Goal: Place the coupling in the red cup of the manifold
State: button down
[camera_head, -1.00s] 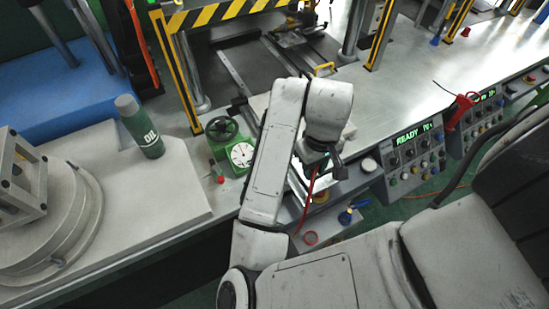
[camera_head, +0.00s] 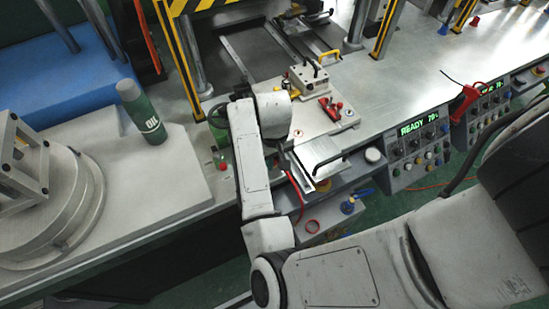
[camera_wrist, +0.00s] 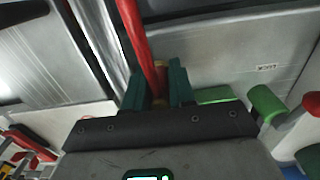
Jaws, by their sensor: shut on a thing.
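My gripper (camera_wrist: 158,88) shows in the wrist view, its two green fingers shut on a brass-coloured coupling (camera_wrist: 158,103). A red hose (camera_wrist: 138,35) runs from it to the top of that view. In the head view my arm hides most of the gripper and the coupling; the red hose (camera_head: 300,195) hangs below them. A red ring, apparently the red cup (camera_head: 312,226), lies on a grey shelf-like box, apparently the manifold (camera_head: 325,236), below the table's front edge. The gripper is above and left of the red cup in the picture, apart from it.
A blue fitting (camera_head: 347,207) and a yellow ring (camera_head: 322,185) are on the same box. A silver plate with a dark handle (camera_head: 322,155) sits at the table edge. A control panel (camera_head: 418,148) stands at right. A green oil bottle (camera_head: 140,112) stands at left.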

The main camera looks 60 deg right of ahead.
jog(key=shift+f, duration=0.3)
jog(key=shift+f, duration=0.15)
jog(key=c, duration=1.2)
grip_release()
